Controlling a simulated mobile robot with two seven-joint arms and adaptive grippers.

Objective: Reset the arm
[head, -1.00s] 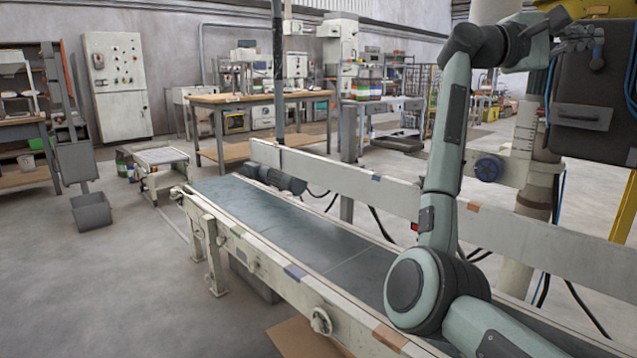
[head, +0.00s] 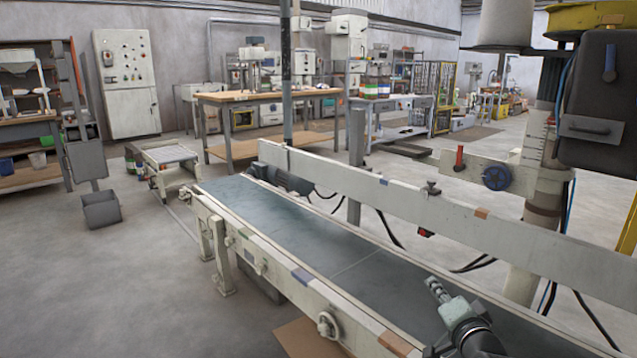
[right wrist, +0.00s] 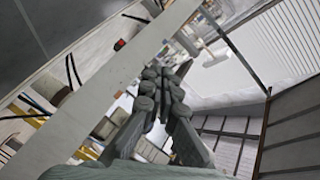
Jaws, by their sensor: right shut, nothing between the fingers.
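My right gripper (head: 434,285) is low at the bottom right of the head view, in front of the conveyor belt (head: 290,230). Its fingers are together with nothing between them, pointing up and a little left in the picture. Behind it, part of my right arm shows at the bottom edge. In the right wrist view, the shut fingers (right wrist: 165,75) have nothing held in them. The dark machine box (head: 603,100) with a blue lever (head: 610,62) is at the upper right, well apart from the gripper. My left gripper is not in view.
The conveyor's white side rail (head: 440,215) runs behind the gripper. A post with a blue handwheel (head: 497,177) and a red handle (head: 459,158) stands at the right. Cables hang below the rail. Open floor (head: 140,290) lies at the left.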

